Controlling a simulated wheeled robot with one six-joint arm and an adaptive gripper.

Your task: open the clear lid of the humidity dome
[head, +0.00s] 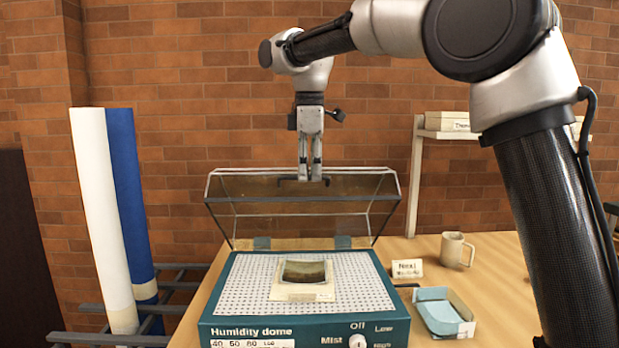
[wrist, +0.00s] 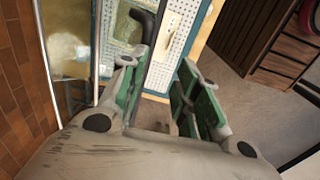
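The humidity dome (head: 225,333) is a teal box with a perforated grey top plate. Its clear lid (head: 345,212) is hinged at the back and stands raised, leaning back, with the plate uncovered. A dark handle (head: 290,180) sits at the lid's upper edge; in the wrist view the dark handle (wrist: 147,24) shows by the tip of the left finger. My gripper (head: 303,178) points down at the handle. In the wrist view my gripper (wrist: 168,68) has its green-padded fingers apart, with a gap between them. Contact with the handle is unclear.
A picture on a pale mount (head: 303,294) lies on the plate. Right of the dome are a name card (head: 407,268), a beige mug (head: 455,249) and a blue tray (head: 440,312). White (head: 98,210) and blue (head: 130,190) rolls stand left. A brick wall is behind.

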